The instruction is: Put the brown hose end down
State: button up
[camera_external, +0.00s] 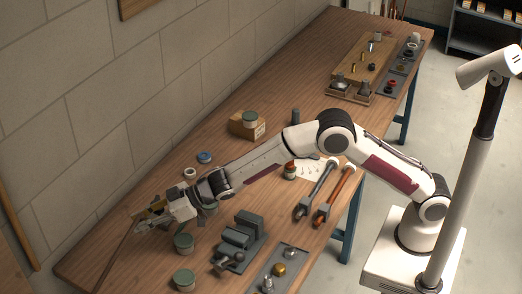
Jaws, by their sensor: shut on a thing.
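My gripper (146,219) is at the far left end of the wooden bench, near the wall. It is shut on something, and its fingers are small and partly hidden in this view. A thin brown strip, which looks like the brown hose (115,254), runs from the gripper down and left to the bench's near left edge. The hose end at the fingers is too small to make out. I cannot tell whether it touches the bench top.
Green-lidded jars (184,242) stand just right of the gripper, with another jar (184,279) nearer the front. A grey vise (238,238) is further right. A white roll (190,173) and a blue ring (204,157) lie behind. The bench (95,262) is fairly clear at front left.

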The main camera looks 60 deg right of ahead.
notch_tip(320, 180, up, 2)
jog(key=shift+r, duration=0.1)
jog(key=shift+w+d+r, duration=0.15)
jog(key=shift+d+r, duration=0.3)
jog(key=shift+r, duration=0.25)
jog(key=w+d+m+t+h, duration=0.25)
jog(key=d+m+h, duration=0.35)
jog(key=d, duration=3.9)
jog(key=s+d+m+h, duration=0.35)
jog(key=s+d, duration=0.85)
jog(key=d, duration=0.5)
jog(key=s+d+m+h, duration=0.35)
jog(key=s+d, duration=0.85)
jog(key=d, duration=0.5)
jog(key=shift+n, duration=0.4)
jog(key=shift+s+d+f, duration=0.1)
jog(key=shift+s+f, duration=0.1)
jog(key=shift+f, duration=1.1)
jog(key=shift+s+d+f, duration=0.1)
jog(key=shift+s+f, duration=0.05)
jog(key=shift+f, duration=1.15)
